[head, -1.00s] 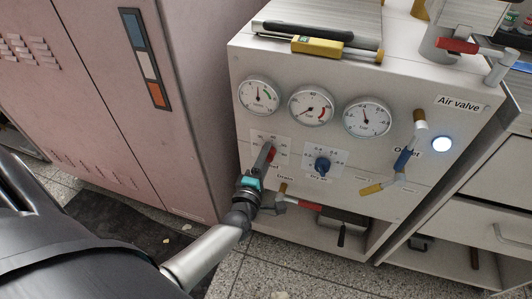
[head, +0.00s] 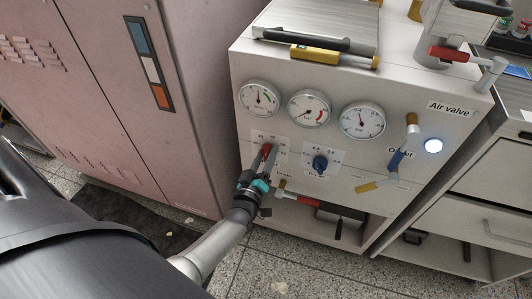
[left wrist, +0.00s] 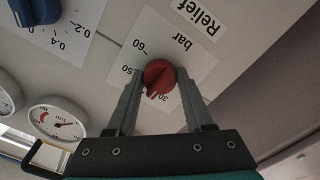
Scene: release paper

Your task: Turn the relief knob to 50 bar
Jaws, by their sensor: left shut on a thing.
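The red relief knob (left wrist: 158,75) sits on a white plate marked "Relief" and "bar" (left wrist: 205,60). It also shows in the head view (head: 266,150). My left gripper (left wrist: 158,82) has one finger on each side of the knob and is shut on it. The knob's pale mark points down toward the stretch between the 30 and 50 labels. The 50 and 60 labels lie up and left of the knob. The left finger hides part of the scale. My right gripper is not in view.
A blue knob (head: 320,164) is just right of the relief knob. Three gauges (head: 309,108) line the panel above. A red-handled drain valve (head: 300,199) lies below right, close to my left gripper. A pink cabinet (head: 110,100) stands at the left.

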